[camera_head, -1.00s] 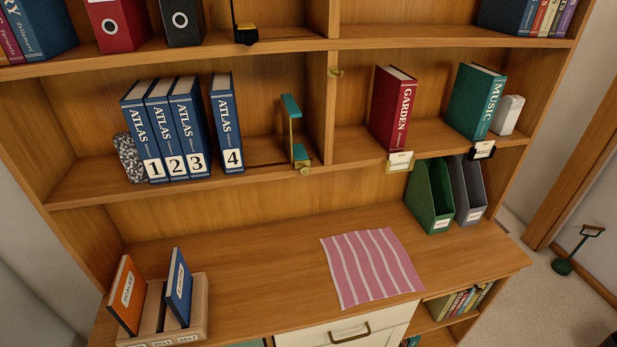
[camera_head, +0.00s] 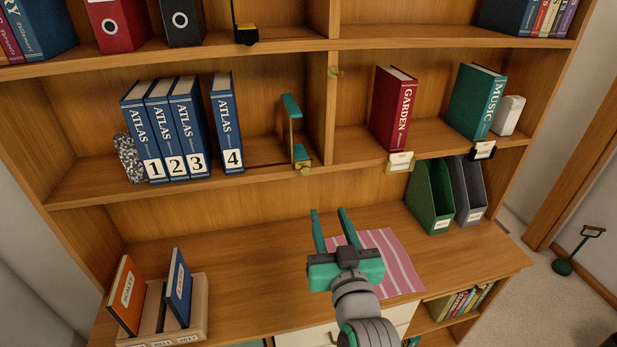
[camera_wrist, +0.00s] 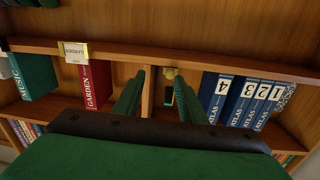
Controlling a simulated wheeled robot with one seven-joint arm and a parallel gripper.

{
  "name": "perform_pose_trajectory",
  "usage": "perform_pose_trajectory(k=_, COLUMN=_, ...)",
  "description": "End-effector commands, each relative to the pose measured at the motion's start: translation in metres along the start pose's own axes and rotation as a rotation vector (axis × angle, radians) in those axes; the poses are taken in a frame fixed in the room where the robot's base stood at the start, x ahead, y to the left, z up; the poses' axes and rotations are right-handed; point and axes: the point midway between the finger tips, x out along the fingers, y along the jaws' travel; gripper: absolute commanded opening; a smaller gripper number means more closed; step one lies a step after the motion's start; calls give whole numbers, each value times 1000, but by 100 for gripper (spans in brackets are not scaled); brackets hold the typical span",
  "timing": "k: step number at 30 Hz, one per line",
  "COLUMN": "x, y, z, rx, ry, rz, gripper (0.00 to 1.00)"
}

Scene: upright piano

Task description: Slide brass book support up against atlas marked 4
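The brass book support (camera_head: 291,135), with teal parts at its top and foot, stands on the middle shelf just left of the upright divider. The blue atlas marked 4 (camera_head: 227,125) stands to its left, with a clear gap between them. My gripper (camera_head: 329,213) is open and empty, below and right of the support, in front of the shelf and over the desk. In the wrist view, which looks upside down, the support's brass part (camera_wrist: 170,73) shows between my fingers (camera_wrist: 160,88), partly hidden by one. Atlas 4 (camera_wrist: 222,90) is to the right there.
Atlases 1, 2 and 3 (camera_head: 172,125) stand left of atlas 4, beside a speckled block (camera_head: 129,158). The divider (camera_head: 329,120) is close to the support's right. Bare shelf lies between atlas 4 and the support.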

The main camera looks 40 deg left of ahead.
Motion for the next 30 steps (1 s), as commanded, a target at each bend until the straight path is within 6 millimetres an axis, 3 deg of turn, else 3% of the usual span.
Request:
perform_pose_trajectory(k=3, x=6, y=-13, z=-22, rx=-33, ry=5, rz=-46, gripper=38)
perform_pose_trajectory(k=7, x=9, y=-20, z=-31, rx=-50, ry=3, rz=-69, gripper=38)
perform_pose_trajectory(k=14, x=29, y=-24, z=-33, rx=-53, ry=2, rz=-76, gripper=38)
perform_pose_trajectory(k=24, x=88, y=-28, z=-33, rx=-54, ry=2, rz=-75, gripper=38)
perform_pose_trajectory(k=30, x=109, y=-28, z=-33, rx=-53, ry=3, rz=-73, gripper=38)
